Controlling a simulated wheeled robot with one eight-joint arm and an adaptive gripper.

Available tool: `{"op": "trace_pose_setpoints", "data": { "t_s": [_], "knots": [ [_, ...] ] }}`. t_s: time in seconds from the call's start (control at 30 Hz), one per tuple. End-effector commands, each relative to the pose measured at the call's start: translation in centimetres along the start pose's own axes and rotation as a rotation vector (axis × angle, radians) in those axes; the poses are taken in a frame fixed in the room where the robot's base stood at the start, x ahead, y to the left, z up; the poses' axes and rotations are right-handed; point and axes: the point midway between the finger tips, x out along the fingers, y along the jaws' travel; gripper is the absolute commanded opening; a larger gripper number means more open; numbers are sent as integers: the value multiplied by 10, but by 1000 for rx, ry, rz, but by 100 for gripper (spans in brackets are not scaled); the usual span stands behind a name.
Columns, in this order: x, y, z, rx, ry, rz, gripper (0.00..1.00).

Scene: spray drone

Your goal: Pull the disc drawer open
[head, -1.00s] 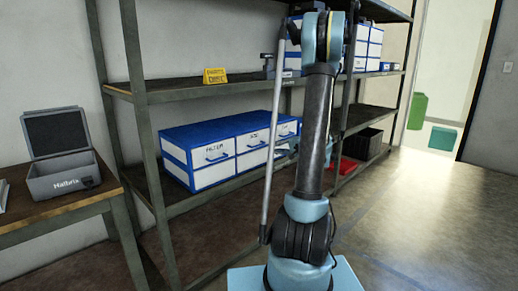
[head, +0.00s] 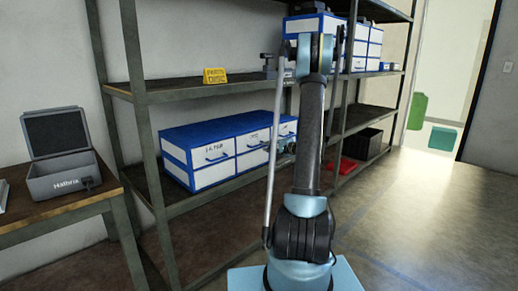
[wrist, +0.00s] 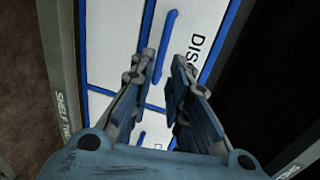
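The disc drawer (wrist: 198,70) fills the upper middle of the wrist view, with a white front, blue edging and black letters reading "DIS". Its long blue handle (wrist: 170,30) runs down between my fingertips. My gripper (wrist: 165,60) is open, its two fingers on either side of the handle in the picture; I cannot tell whether they touch it. In the head view the blue and white drawer unit (head: 215,137) sits on the lower shelf.
The metal shelf's edge (head: 215,187) runs below the drawers. A red tray (head: 347,166) and a black crate (head: 362,143) are to the right on that shelf. A grey case (head: 62,180) stands open on the bench at left. The floor at right is clear.

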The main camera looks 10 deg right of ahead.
Motion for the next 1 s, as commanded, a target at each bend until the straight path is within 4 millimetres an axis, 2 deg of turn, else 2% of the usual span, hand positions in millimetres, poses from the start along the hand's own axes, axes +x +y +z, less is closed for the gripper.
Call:
{"op": "trace_pose_setpoints", "data": {
  "t_s": [0.2,0.4,0.6,0.87,0.9,0.97,1.0],
  "knots": [
    [40,0,1,1,-3,-1,16],
    [65,0,0,0,-1,-1,16],
    [76,0,0,0,-1,0,16],
    [78,0,0,0,0,0,16],
    [78,0,0,0,0,0,14],
    [77,0,0,0,0,0,0],
    [77,0,0,0,0,0,0]
  ]
}}
